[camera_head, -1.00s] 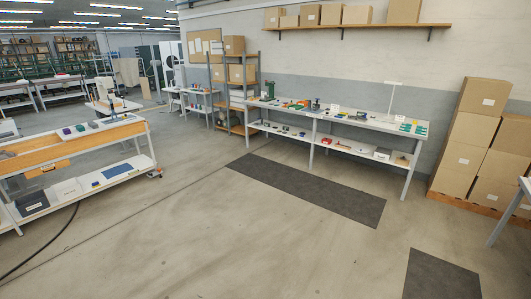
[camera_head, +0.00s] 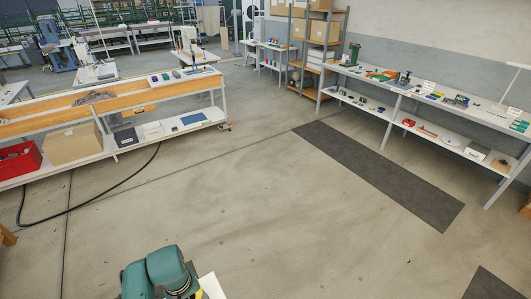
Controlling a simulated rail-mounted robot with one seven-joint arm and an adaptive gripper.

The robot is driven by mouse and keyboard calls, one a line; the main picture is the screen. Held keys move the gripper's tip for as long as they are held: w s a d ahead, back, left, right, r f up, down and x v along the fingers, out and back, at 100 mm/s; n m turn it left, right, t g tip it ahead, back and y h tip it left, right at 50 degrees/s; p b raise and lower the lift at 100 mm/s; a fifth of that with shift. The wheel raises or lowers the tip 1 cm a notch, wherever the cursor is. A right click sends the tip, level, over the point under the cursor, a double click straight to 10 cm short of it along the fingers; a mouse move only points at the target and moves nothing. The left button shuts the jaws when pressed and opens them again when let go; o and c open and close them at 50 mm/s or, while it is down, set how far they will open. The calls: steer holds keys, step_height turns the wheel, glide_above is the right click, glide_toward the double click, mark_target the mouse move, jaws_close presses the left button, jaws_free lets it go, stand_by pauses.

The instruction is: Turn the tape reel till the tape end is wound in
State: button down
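I cannot pick out the tape reel or its tape end for certain. At the top of the view, by the back wall, a tall pale stand with round shapes (camera_head: 252,12) is partly cut off by the frame edge. It is too small to tell whether it is a reel. A teal and dark part of my own arm (camera_head: 160,275) shows at the bottom edge. My gripper is not in view.
A long workbench (camera_head: 425,98) with small tools stands along the right wall, a dark mat (camera_head: 375,172) before it. A wooden-topped bench (camera_head: 120,108) stands left, with a red crate (camera_head: 18,160) below. A black cable (camera_head: 115,190) crosses the floor. The middle floor is clear.

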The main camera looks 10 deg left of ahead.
step_height(320, 180, down, 7)
steer(key=b, duration=0.6)
steer(key=shift+s+a, duration=0.1)
steer(key=shift+a+r, duration=0.1)
steer(key=shift+r, duration=0.05)
steer(key=shift+s+a+p, duration=0.3)
steer(key=shift+a+p, duration=0.05)
steer(key=shift+p, duration=0.15)
steer(key=shift+s+d+r+p, duration=0.15)
steer(key=shift+s+p, duration=0.1)
steer(key=shift+p, duration=0.4)
steer(key=shift+s, duration=0.1)
step_height(320, 180, up, 6)
steer(key=p, duration=0.5)
steer(key=shift+d+f+p, duration=0.1)
steer(key=shift+f+p, duration=0.1)
steer(key=shift+p, duration=0.1)
